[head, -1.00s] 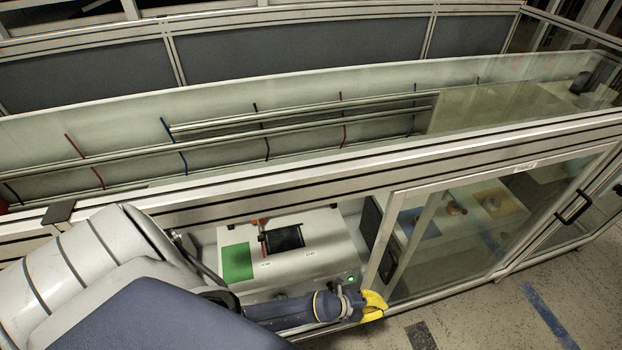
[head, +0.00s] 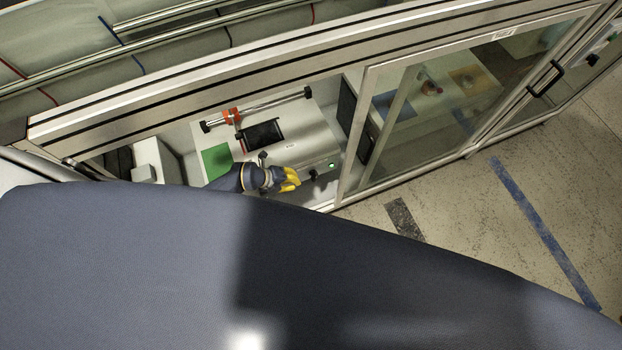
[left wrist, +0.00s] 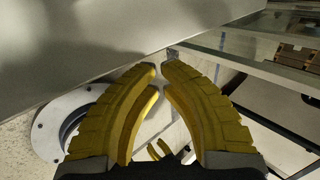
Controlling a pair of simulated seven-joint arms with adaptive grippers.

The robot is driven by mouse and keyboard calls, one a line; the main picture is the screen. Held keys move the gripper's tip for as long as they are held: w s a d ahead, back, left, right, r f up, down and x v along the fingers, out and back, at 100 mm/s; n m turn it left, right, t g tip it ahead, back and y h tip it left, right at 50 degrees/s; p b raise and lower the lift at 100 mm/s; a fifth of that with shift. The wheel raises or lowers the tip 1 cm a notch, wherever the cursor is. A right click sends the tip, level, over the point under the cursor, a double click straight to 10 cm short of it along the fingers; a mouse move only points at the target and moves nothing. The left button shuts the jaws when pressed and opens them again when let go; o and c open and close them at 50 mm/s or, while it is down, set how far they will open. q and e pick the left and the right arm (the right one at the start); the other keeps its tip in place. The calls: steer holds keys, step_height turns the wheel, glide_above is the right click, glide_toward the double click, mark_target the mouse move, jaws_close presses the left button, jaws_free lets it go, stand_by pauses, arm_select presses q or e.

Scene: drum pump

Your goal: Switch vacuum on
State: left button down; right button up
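In the head view, my left gripper (head: 294,180) with yellow fingers is inside the opening of the enclosure, at the front of a white unit (head: 290,148). A green-lit button (head: 332,165) and a small dark knob (head: 314,175) are on the unit's front, just right of the fingertips. I cannot tell which control is the vacuum switch. In the left wrist view, the yellow fingertips (left wrist: 162,68) are almost together, with only a narrow gap and nothing held. They are close to a smooth grey surface (left wrist: 80,45). My right gripper is not in view.
The metal frame (head: 250,85) of the enclosure runs above the opening. A glass sliding door (head: 440,105) covers the right part. A green pad (head: 216,160) and a black tray (head: 262,134) lie on the unit. A round bolted flange (left wrist: 45,130) shows at left in the wrist view.

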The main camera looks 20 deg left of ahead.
mark_target(316, 177)
arm_select(q)
steer(key=w+d+f, duration=0.5)
steer(key=shift+d, duration=0.35)
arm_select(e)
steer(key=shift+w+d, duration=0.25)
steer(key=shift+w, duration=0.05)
arm_select(q)
steer(key=shift+w+d, duration=0.5)
steer(key=shift+d, duration=0.2)
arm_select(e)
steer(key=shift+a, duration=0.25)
arm_select(q)
steer(key=shift+r, duration=0.25)
steer(key=shift+r, duration=0.6)
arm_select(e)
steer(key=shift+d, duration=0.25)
